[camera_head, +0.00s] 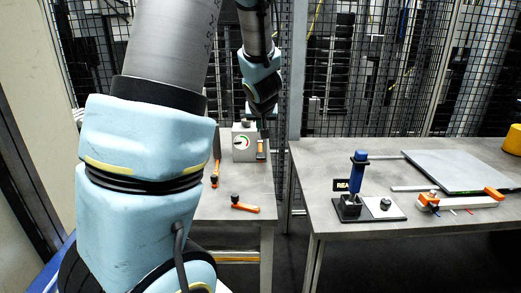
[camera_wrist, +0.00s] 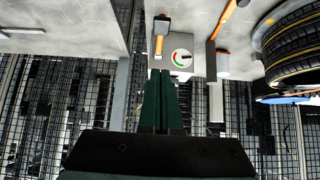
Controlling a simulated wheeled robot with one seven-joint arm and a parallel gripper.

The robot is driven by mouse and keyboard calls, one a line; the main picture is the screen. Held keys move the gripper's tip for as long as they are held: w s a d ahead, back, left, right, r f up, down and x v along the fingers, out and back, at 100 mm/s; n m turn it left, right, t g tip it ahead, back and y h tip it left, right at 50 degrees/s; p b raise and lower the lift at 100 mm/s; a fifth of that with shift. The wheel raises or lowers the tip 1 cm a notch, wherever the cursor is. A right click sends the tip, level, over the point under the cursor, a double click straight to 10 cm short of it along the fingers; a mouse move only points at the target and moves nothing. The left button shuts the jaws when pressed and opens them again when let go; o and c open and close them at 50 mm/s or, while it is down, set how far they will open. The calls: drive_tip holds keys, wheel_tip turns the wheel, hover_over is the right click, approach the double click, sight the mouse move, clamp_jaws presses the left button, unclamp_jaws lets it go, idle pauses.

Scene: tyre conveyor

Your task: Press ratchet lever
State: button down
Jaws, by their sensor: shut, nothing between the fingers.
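A grey box with a round gauge (camera_head: 243,142) stands at the back of the left table. An orange lever (camera_head: 261,148) is at its right side. In the wrist view the gauge box (camera_wrist: 181,54) appears upside down, with the orange lever (camera_wrist: 159,44) beside the dial. My gripper (camera_head: 263,128) is just above the lever end of the box, fingers pointing down. In the wrist view its dark green fingers (camera_wrist: 161,73) are together and empty, with their tips close to the lever. I cannot tell whether they touch it.
Two more orange-handled clamps (camera_head: 215,178) (camera_head: 244,207) are on the left table. A tyre (camera_wrist: 292,42) is at the wrist view's right. The right table (camera_head: 312,190) holds a blue-handled tool (camera_head: 358,170) and a grey plate (camera_head: 462,169). Wire mesh (camera_head: 340,100) stands behind.

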drive_tip(key=b, duration=0.3)
hover_over(260, 153)
drive_tip(key=s, duration=0.3)
wheel_tip(260, 153, down, 7)
drive_tip(key=shift+s+a+r, duration=0.1)
drive_tip(key=shift+s+r, duration=0.05)
drive_tip(key=f, duration=0.2)
drive_tip(key=f+b, duration=0.1)
drive_tip(key=shift+w+f, duration=0.25)
drive_tip(key=shift+f, duration=0.35)
drive_tip(key=shift+f+b, duration=0.1)
drive_tip(key=shift+b, duration=0.2)
